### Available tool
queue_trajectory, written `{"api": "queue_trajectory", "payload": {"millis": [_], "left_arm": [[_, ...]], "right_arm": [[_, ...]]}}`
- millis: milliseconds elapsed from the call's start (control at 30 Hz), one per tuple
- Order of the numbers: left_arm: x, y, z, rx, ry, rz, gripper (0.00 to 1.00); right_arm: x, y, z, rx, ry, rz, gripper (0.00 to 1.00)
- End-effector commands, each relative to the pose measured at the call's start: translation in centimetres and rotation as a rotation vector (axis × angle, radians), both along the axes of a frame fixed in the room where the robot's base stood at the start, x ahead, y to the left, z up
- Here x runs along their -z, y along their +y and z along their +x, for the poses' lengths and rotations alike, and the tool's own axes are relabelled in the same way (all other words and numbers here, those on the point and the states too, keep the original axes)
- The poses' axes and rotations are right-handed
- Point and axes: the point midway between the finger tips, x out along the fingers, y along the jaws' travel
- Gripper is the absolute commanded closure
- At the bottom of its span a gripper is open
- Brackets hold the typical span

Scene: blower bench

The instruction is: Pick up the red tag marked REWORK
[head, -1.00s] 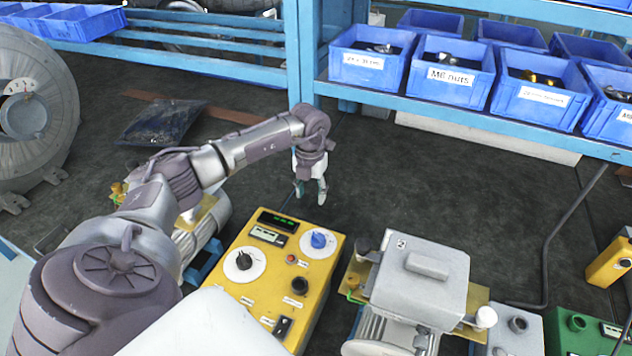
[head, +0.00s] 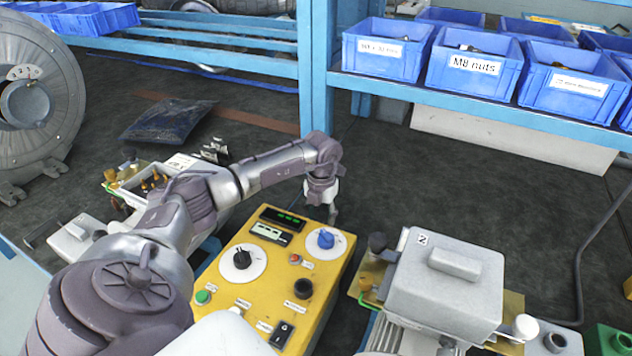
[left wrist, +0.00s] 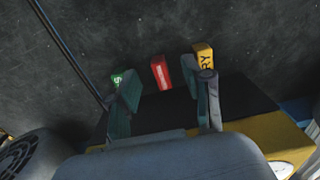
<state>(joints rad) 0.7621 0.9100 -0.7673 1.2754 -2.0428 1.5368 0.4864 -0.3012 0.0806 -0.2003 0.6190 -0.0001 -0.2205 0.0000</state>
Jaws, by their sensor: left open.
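The red tag (left wrist: 161,72) shows in the left wrist view, standing at the far edge of a black surface. Its pale lettering is too small to read. A green tag (left wrist: 117,80) is to its left and a yellow tag (left wrist: 203,53) to its right, both partly covered by my fingers. My left gripper (left wrist: 168,82) is open, its fingers on either side of the red tag in the picture; I see no contact with it. In the head view my left gripper (head: 326,208) is just behind the yellow control box (head: 265,285), and no tags are visible there. My right gripper is not in view.
A grey-lidded unit (head: 445,285) stands right of the control box. A blue shelf (head: 480,106) with blue bins (head: 468,65) is behind. A large grey blower housing (head: 35,110) is at the left. Dark floor or bench surface behind the gripper is clear.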

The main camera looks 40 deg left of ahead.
Motion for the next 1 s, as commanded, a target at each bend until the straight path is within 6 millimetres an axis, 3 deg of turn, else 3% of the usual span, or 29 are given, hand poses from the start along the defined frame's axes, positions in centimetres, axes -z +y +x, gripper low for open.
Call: {"api": "queue_trajectory", "payload": {"millis": [300, 567, 867, 1000], "left_arm": [[4.8, 0.3, -0.1, 0.001, 0.002, -0.001, 0.5], [4.8, 0.4, 0.0, 0.001, 0.001, 0.0, 0.5], [4.8, 0.4, 0.0, 0.0, 0.001, 0.0, 0.97], [4.8, 0.4, 0.0, 0.0, 0.001, 0.0, 1.0]], "right_arm": [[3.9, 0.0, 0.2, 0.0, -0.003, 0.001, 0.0], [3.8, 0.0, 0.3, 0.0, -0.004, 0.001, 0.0], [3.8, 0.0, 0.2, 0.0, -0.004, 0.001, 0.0], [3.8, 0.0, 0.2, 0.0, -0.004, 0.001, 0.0]]}}
